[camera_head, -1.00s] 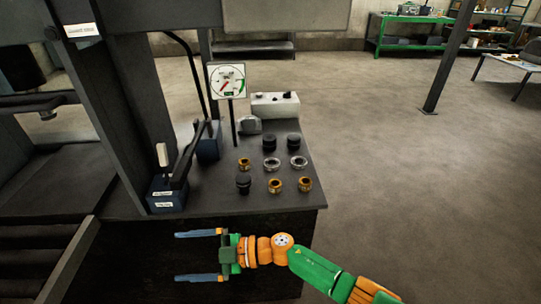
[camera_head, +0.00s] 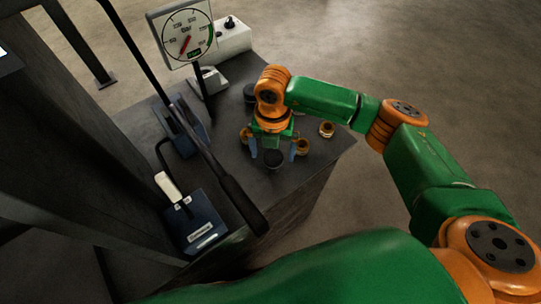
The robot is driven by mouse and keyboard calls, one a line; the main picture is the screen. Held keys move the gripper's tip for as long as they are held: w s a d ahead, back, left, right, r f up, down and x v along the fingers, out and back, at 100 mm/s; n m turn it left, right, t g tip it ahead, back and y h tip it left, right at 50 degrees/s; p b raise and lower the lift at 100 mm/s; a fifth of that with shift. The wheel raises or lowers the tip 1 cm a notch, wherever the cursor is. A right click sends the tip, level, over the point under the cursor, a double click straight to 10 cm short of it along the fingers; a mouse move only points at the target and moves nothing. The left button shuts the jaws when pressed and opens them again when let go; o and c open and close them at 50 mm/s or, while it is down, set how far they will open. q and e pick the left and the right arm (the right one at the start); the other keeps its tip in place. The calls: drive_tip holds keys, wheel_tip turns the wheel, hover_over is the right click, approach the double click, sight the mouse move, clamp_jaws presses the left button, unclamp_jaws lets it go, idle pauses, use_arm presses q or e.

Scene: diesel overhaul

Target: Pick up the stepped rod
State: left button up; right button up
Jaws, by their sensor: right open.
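A small dark cylindrical part (camera_head: 273,160), which looks like the stepped rod, stands on the dark bench top near its front edge. My right gripper (camera_head: 273,153) points down over it, with one finger on each side. The jaws are open, and I cannot tell whether either finger touches the part. The gripper body hides its upper end and several neighbouring parts. My left gripper is not in view.
Brass rings (camera_head: 327,129) stand close to the right gripper; another brass ring (camera_head: 302,147) is beside its right finger. Open floor lies right of the bench (camera_head: 318,165).

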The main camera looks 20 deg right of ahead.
sight(276, 157)
drive_tip(key=f, duration=0.3)
drive_tip(key=shift+s+d, duration=0.25)
drive_tip(key=shift+d, duration=0.1)
drive_tip(key=shift+w+a+f, duration=0.1)
drive_tip(key=shift+a+f, duration=0.05)
drive_tip(key=shift+f, duration=0.2)
drive_tip(key=shift+w+a, duration=0.1)
drive_tip(key=shift+a, duration=0.1)
drive_tip(key=shift+d, duration=0.1)
drive_tip(key=c, duration=1.4)
drive_tip(key=shift+c, duration=0.3)
